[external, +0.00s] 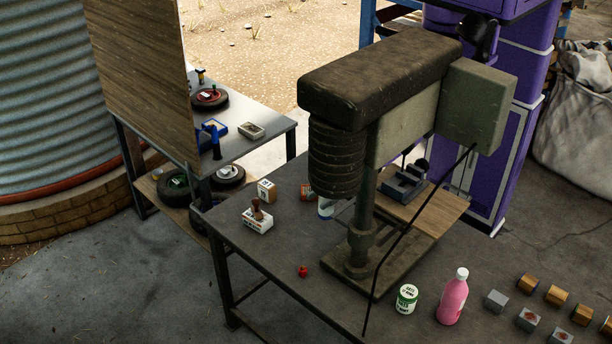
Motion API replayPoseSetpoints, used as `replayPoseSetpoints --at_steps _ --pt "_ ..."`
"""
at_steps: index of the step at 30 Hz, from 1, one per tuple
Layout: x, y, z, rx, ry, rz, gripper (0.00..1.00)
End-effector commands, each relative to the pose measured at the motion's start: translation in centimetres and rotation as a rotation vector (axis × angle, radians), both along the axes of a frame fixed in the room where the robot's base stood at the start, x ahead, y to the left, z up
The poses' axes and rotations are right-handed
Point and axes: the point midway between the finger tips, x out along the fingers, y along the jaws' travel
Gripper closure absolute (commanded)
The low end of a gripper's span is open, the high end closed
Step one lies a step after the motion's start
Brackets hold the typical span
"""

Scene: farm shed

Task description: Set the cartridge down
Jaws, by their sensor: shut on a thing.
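I cannot make out my gripper anywhere in the external view, so its hold and its place relative to the cartridge do not show. No thing here is clearly the cartridge. A small white and blue cylinder (325,208) stands on the dark workbench (290,240), partly hidden by the ribbed part of the drill press; I cannot tell whether it is the cartridge. The large drill press (380,85) hides much of the bench behind it.
On the bench are a stamp-like block (257,219), a small box (266,190), a red piece (303,271), a green and white can (406,299), a pink bottle (453,297) and several small blocks (496,300). The front left is mostly clear. A second table (265,140) stands behind.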

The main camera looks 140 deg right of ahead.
Motion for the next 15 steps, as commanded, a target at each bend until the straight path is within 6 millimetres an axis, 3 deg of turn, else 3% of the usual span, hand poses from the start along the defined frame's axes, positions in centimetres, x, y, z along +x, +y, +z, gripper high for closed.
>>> replayPoseSetpoints --at_steps 1,9,15 --pt "1.4 -0.3 1.9 0.001 -0.008 -0.010 0.99" --pt "8.9 -3.2 8.8 -0.020 -0.015 -0.082 0.99" --pt "12.4 -4.3 11.4 -0.010 -0.005 -0.128 0.99"
